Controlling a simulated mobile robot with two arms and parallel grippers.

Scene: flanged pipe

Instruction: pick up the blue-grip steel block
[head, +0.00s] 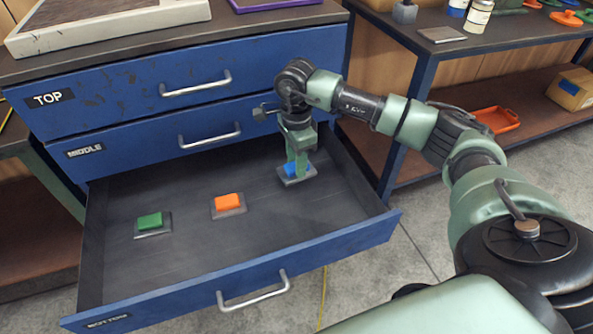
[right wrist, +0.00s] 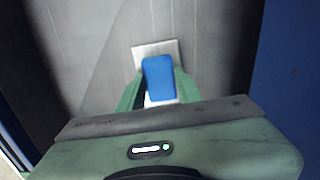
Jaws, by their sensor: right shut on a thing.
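The blue-grip steel block (head: 297,178) is in the open bottom drawer (head: 240,271), toward its right side. It has a blue grip on a flat grey steel plate. My right gripper (head: 297,167) reaches down into the drawer and is shut on the blue grip. In the right wrist view, the blue grip (right wrist: 158,78) sits between the green fingers, with the pale plate showing around it. I cannot tell whether the plate touches the drawer floor. My left gripper is not in view.
A green-grip block (head: 150,221) and an orange-grip block (head: 228,203) lie to the left in the same drawer. The drawer walls surround them. The middle drawer (head: 210,137) and top drawer (head: 195,88) above are closed. A workbench (head: 430,50) stands at the right.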

